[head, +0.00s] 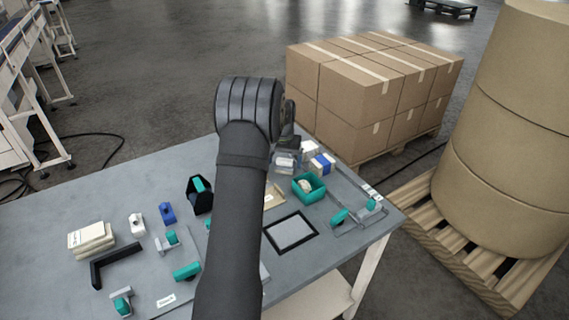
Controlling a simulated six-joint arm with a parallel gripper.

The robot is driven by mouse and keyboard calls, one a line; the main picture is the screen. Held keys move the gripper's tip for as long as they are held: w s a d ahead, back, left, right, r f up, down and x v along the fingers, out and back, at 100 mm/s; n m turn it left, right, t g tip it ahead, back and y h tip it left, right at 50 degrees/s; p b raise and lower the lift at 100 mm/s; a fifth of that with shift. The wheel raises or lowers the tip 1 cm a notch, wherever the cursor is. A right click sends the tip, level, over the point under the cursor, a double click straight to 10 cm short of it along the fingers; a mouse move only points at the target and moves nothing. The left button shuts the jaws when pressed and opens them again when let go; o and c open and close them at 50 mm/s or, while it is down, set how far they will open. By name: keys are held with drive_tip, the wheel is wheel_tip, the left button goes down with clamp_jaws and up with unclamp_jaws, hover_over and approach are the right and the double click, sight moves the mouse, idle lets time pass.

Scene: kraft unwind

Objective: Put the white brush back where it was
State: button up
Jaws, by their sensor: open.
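My gripper (286,160) is small and partly hidden beyond my dark arm, over the far edge of the grey table. Its jaws are open, and I see nothing clearly held in them. I cannot make out the white brush for certain. A small white piece (136,224) stands at the left of the table, but I cannot tell if it is a brush. A pale item (305,185) lies inside a teal bin (318,192), right of my gripper. My arm hides the middle of the table.
White-and-blue boxes (322,162) stand near my gripper. A black-framed panel (290,233), a dark holder (199,196), a black angle (114,264), a pale stack (90,240) and several teal-and-grey pieces (168,241) lie on the table (60,215). Cartons (365,85) stand behind.

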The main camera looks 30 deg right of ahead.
sight(284, 168)
wheel_tip(284, 168, up, 10)
drive_tip(key=shift+s+a+r, duration=0.2)
drive_tip(key=shift+s+a, duration=0.25)
drive_tip(key=f, duration=0.8)
drive_tip(key=w+d+f, duration=0.1)
drive_tip(key=f, duration=0.3)
drive_tip(key=shift+f, duration=0.35)
wheel_tip(284, 168, up, 4)
drive_tip(key=shift+f, duration=0.25)
drive_tip(key=shift+r, duration=0.25)
